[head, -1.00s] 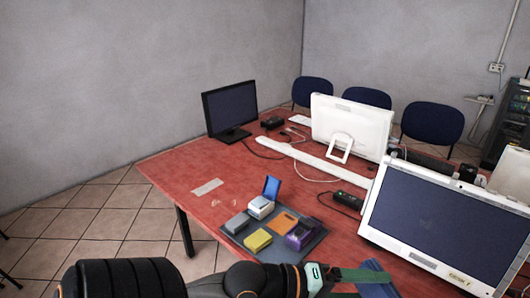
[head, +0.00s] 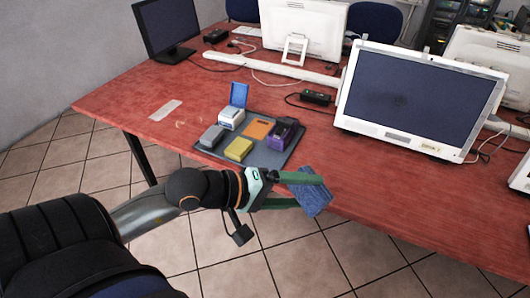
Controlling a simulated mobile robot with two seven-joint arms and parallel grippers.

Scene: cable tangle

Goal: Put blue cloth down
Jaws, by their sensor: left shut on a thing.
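My left gripper (head: 297,190) is in the head view, its arm coming in from the lower left. Its green fingers are shut on the blue cloth (head: 314,197). The cloth is a small textured blue piece, held tilted at the front edge of the red table (head: 390,185). Whether the cloth touches the table top I cannot tell. My right gripper is not in view.
A dark grey mat (head: 275,157) on the table holds a grey box (head: 211,138), a yellow block (head: 239,149), an orange piece (head: 258,128), a purple box and a white box with a raised blue lid (head: 238,95). A white monitor (head: 410,100) stands at right. The front right table top is clear.

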